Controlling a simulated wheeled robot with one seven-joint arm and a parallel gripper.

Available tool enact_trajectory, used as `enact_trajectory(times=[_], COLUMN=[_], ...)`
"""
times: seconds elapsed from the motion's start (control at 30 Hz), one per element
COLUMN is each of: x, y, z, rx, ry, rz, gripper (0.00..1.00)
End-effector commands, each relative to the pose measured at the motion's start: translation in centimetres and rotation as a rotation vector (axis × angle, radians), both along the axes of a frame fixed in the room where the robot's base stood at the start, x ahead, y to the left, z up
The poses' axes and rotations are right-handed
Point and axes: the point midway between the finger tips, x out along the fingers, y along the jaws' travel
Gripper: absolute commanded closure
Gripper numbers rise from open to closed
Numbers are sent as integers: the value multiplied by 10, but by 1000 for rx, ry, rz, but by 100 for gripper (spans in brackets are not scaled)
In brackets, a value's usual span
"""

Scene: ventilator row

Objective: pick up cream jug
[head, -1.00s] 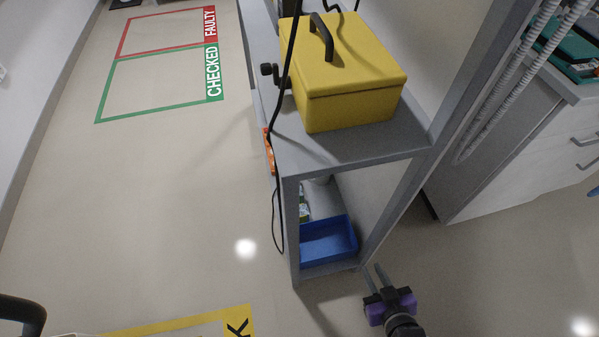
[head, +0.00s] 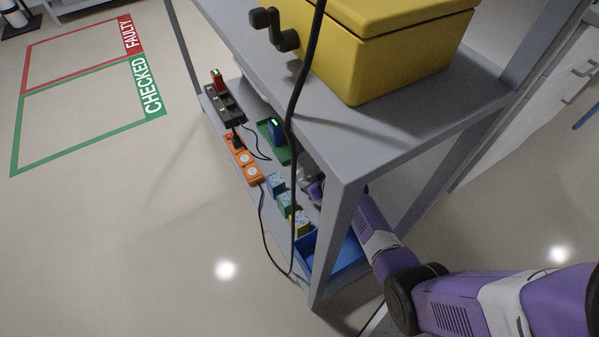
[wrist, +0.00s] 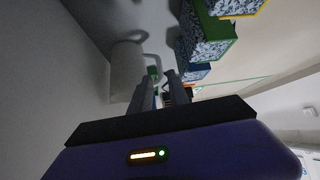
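The cream jug (wrist: 127,68) shows in the wrist view as a pale cylinder with a loop handle, just left of and beyond my fingertips. My gripper (wrist: 161,84) points toward its handle side. The fingers are apart, with a narrow gap and nothing clearly held between them. Whether the left fingertip touches the handle cannot be told. In the head view my gripper (head: 311,184) is inside the rack's lower level, partly hidden by the post and upper shelf. I cannot make out the jug clearly there.
The grey rack (head: 398,137) carries a yellow box (head: 400,55) on top. Patterned boxes (wrist: 207,38) stand close right of my fingers. A blue tray (head: 345,255), orange socket strip (head: 246,166) and charger (head: 224,103) are on the lower level. A black cable (head: 296,130) hangs in front.

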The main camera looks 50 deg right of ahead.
Motion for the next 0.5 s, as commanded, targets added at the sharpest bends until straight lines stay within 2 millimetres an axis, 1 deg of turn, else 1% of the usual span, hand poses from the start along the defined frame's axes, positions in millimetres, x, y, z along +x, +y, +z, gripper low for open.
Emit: enact_trajectory(times=[0.03, 0.23, 0.4, 0.5], x=[5, 19, 38, 45], y=[0, -3, -8, -8], z=[-6, -19, -35, -43], rx=[0, -1, -1, 1], ry=[0, -1, -1, -1], rz=[1, 1, -1, -1], gripper=[79, 79, 79, 79])
